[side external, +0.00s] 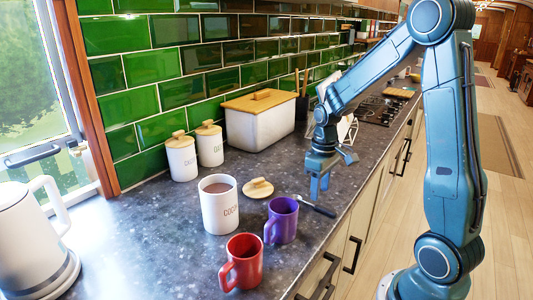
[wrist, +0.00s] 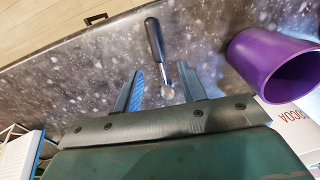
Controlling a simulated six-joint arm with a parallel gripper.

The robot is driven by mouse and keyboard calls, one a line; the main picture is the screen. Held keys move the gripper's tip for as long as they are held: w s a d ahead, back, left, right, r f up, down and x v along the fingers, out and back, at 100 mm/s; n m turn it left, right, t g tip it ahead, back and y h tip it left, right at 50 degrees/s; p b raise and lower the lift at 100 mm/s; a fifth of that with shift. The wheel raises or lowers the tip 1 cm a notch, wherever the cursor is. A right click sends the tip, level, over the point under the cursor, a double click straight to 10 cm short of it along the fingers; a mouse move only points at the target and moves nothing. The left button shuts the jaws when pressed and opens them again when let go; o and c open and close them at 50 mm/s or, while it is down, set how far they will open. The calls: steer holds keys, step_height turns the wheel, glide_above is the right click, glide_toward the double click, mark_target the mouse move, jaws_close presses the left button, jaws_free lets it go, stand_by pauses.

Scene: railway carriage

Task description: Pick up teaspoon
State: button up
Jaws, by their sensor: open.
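The teaspoon (wrist: 156,45) lies on the dark speckled countertop, with a black handle and a small metal bowl. In the wrist view its bowl end sits between my open fingers and its handle points away past the fingertips. In the side view its dark handle (side external: 318,207) shows beside the purple mug, with the bowl end near my gripper. My gripper (side external: 319,197) points down over the spoon, and its open fingers (wrist: 160,78) hold nothing. I cannot tell the exact height of the fingertips above the counter.
A purple mug (side external: 281,221) stands close by; it also shows in the wrist view (wrist: 262,62). The counter's front edge (side external: 345,225) is close to the spoon.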

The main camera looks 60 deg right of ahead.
mark_target(318, 205)
steer(key=shift+d+f, duration=0.15)
steer(key=shift+f, duration=2.35)
jaws_close()
